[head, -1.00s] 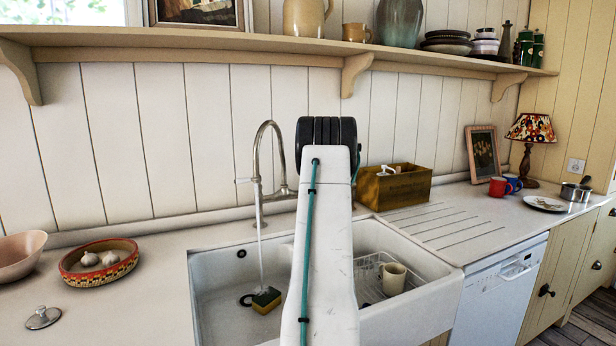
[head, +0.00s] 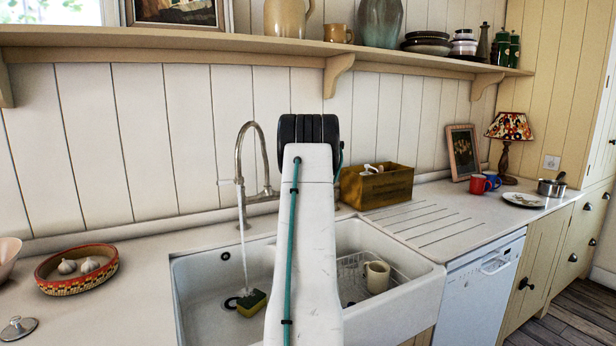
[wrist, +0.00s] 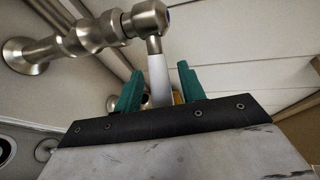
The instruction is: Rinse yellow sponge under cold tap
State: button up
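The yellow sponge (head: 253,303), with a dark green side, lies in the left bowl of the white sink (head: 385,320), beside the drain. A thin water stream (head: 244,262) falls from the tap's curved spout (head: 240,150) and meets the sponge's left end. A white lever shows on the tap's left side (head: 239,182). In the wrist view, my gripper's teal fingers (wrist: 160,69) stand apart on either side of another white lever (wrist: 159,77), under a blue-marked cap (wrist: 165,14). Narrow gaps show beside the lever. My arm hides the gripper and this lever in the head view.
A bowl of garlic (head: 77,283) and a metal lid (head: 18,328) are left of the sink. A wire rack with a cream mug (head: 376,277) stands in the right bowl. A wooden box (head: 376,188) is behind the sink's right side. A shelf (head: 250,47) runs above.

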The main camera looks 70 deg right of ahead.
jog(key=v, duration=0.7)
jog(key=shift+a, duration=0.25)
jog(key=shift+r, duration=0.1)
